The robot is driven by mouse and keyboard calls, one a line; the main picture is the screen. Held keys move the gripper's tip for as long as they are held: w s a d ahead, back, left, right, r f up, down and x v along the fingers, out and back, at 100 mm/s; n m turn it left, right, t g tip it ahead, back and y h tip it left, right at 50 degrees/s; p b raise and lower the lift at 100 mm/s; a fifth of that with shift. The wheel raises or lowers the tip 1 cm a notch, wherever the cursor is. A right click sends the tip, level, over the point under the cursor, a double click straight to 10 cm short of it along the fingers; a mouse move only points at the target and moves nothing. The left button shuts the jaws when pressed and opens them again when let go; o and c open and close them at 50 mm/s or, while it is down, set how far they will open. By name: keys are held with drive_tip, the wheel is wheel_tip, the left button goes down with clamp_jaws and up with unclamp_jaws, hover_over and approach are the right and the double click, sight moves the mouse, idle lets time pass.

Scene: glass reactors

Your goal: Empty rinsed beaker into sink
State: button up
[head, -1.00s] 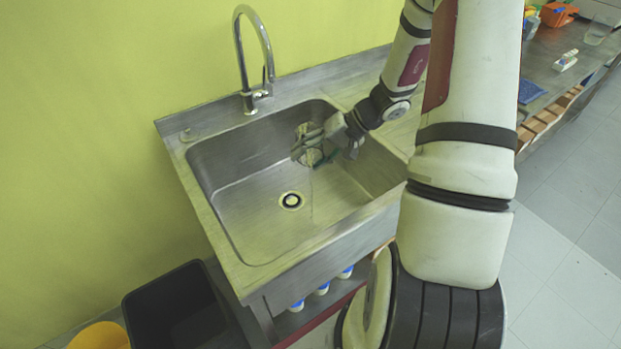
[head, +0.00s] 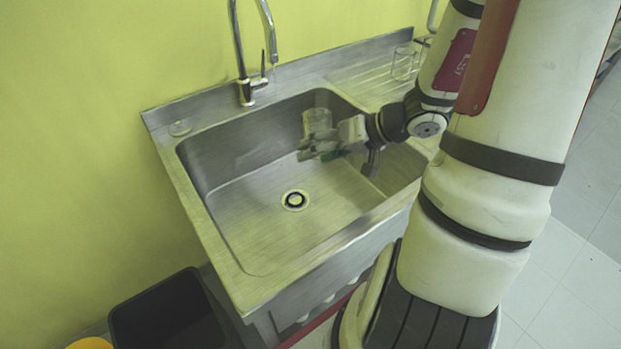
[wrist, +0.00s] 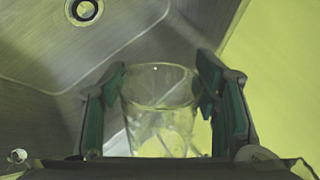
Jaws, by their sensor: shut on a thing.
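My gripper (head: 312,151) is shut on a clear glass beaker (head: 318,122) and holds it over the right back part of the sink basin (head: 245,225). The beaker looks about upright, with its open rim up. In the wrist view the beaker (wrist: 160,105) stands between the two green-padded fingers (wrist: 165,108). I see no stream falling from it, and I cannot tell whether any liquid is left inside. The drain (head: 295,200) lies in the basin floor, left of and below the gripper; it also shows in the wrist view (wrist: 84,8).
A curved chrome tap (head: 243,60) stands behind the basin. Another clear glass vessel (head: 404,64) stands on the ribbed drainboard (head: 365,78) at the right. A small clear round item (head: 180,128) sits on the sink's left rim. A black bin (head: 165,315) stands on the floor at left.

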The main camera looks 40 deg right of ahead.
drive_tip(key=t+p, duration=0.1)
drive_tip(key=p, duration=0.1)
drive_tip(key=n+t+h+p, duration=0.1)
drive_tip(key=p, duration=0.2)
drive_tip(key=s+f+n+t+p, duration=0.1)
drive_tip(key=t+p, duration=0.1)
drive_tip(key=shift+s+a+p, duration=0.1)
drive_tip(key=shift+a+p, duration=0.25)
drive_tip(key=shift+p, duration=0.05)
idle(0.3)
drive_tip(key=g+b, duration=0.1)
drive_tip(key=b, duration=0.1)
drive_tip(key=w+m+g+b, duration=0.1)
drive_tip(key=b, duration=0.1)
drive_tip(key=shift+d+r+y, duration=0.15)
drive_tip(key=shift+r+y, duration=0.15)
drive_tip(key=shift+r, duration=0.05)
